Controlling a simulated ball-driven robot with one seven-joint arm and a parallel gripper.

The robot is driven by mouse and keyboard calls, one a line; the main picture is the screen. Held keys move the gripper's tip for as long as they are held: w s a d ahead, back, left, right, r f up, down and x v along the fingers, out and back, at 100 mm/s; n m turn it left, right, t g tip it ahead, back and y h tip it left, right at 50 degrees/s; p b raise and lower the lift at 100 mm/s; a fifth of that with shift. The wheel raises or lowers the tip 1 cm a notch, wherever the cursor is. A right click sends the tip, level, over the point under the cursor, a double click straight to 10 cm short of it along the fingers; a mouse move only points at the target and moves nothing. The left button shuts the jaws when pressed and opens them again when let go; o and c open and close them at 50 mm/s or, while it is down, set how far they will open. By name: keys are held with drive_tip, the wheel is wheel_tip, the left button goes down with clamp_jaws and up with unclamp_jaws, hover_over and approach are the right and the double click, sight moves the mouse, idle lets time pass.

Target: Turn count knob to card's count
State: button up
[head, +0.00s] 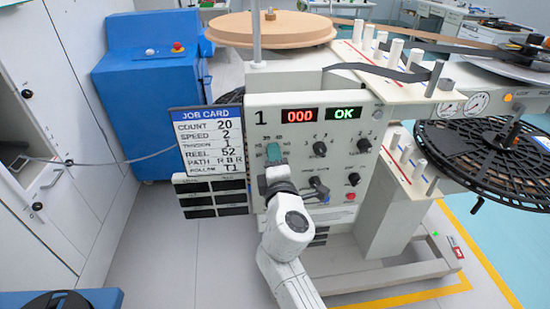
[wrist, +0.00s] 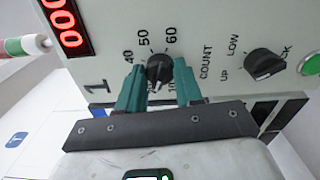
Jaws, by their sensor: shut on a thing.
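The count knob (wrist: 159,68) is a small dark dial on the light panel, with COUNT printed beside it and 40, 50 and 60 legible around it. My gripper (wrist: 158,78) has teal fingers shut on either side of this knob. The fingers cover the lower part of the scale, so I cannot tell which number the knob points at. In the head view my gripper (head: 274,156) is at the panel's left side and hides the knob. The job card (head: 207,140) left of the panel reads COUNT 20.
The station panel (head: 340,205) carries other dark knobs, a red 000 display (head: 299,115) and a green OK display (head: 343,113). Another knob marked UP and LOW (wrist: 265,63) is right of my fingers. A black reel (head: 475,165) juts out at right.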

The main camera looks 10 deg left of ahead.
drive_tip(key=shift+f, duration=0.1)
idle(0.3)
drive_tip(key=o, duration=1)
drive_tip(key=shift+o, duration=0.2)
drive_tip(key=p+v, duration=0.1)
drive_tip(key=v, duration=1)
drive_tip(key=shift+p, duration=0.35)
drive_tip(key=s+d+f+m+g+h, duration=0.3)
drive_tip(key=s+d+f+m, duration=0.15)
drive_tip(key=d, duration=0.45)
drive_tip(key=s+d+f+m+g+h+p, duration=0.1)
drive_tip(key=s+d+f+m+g+h, duration=0.15)
drive_tip(key=d+f+m, duration=0.4)
drive_tip(key=s+d+f+m+g+h, duration=0.2)
drive_tip(key=s+d+f+m+g, duration=0.15)
drive_tip(key=d, duration=0.65)
drive_tip(key=s+d+f+m+g, duration=0.1)
drive_tip(key=s+d+m+g, duration=0.1)
drive_tip(key=s, duration=0.6)
drive_tip(key=s+d+f+m+g+y+p, duration=0.1)
drive_tip(key=s+d+f+m+g, duration=0.1)
drive_tip(key=s, duration=0.6)
drive_tip(key=s+d+f+m+g+y, duration=0.1)
drive_tip(key=s+d+m+g, duration=0.2)
drive_tip(key=s, duration=0.5)
drive_tip(key=shift+d+f+m, duration=0.3)
drive_tip(key=shift+f+m, duration=0.1)
drive_tip(key=shift+m, duration=0.25)
